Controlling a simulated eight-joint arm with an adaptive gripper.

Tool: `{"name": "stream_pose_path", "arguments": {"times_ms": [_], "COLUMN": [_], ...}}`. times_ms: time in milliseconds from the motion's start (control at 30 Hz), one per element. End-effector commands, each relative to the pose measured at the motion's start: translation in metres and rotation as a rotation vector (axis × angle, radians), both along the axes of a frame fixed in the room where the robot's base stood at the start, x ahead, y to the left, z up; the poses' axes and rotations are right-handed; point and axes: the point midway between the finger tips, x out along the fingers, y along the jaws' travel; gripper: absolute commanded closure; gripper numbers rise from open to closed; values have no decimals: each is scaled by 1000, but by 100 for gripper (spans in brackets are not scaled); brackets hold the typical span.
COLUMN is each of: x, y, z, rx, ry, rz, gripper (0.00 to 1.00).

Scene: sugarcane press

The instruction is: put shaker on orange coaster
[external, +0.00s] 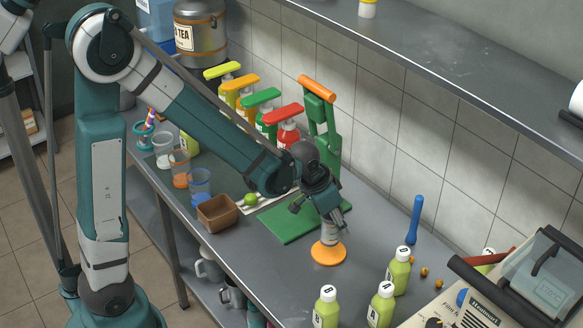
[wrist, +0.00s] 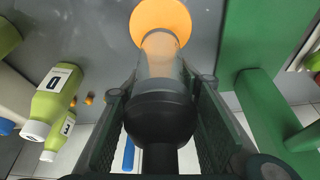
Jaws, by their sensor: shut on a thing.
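The shaker (wrist: 160,60) has a clear grey body and a black rounded top. My gripper (wrist: 168,84) is shut on it, with a finger on each side. The orange coaster (wrist: 160,12) is a flat disc at the far end of the shaker in the wrist view. In the external view, my gripper (external: 334,214) points down over the orange coaster (external: 328,256), and the shaker's lower part (external: 327,238) shows upright over it. I cannot tell whether the shaker's base touches the coaster.
A green press with an orange handle (external: 318,88) stands behind on a green base (external: 290,222). Green bottles (external: 326,308) stand at the front right, near a blue pestle-like tool (external: 415,218) and a machine (external: 535,280). A brown box (external: 217,213) sits left.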

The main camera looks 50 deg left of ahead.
Motion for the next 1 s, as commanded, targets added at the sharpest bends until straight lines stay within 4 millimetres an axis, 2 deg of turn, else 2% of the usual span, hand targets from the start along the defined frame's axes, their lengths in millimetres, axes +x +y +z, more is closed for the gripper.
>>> {"name": "stream_pose_path", "arguments": {"times_ms": [500, 1000], "x": [0, 0], "y": [0, 0], "z": [-40, -45], "rx": [0, 0], "ry": [0, 0], "rz": [0, 0], "gripper": [87, 87]}}
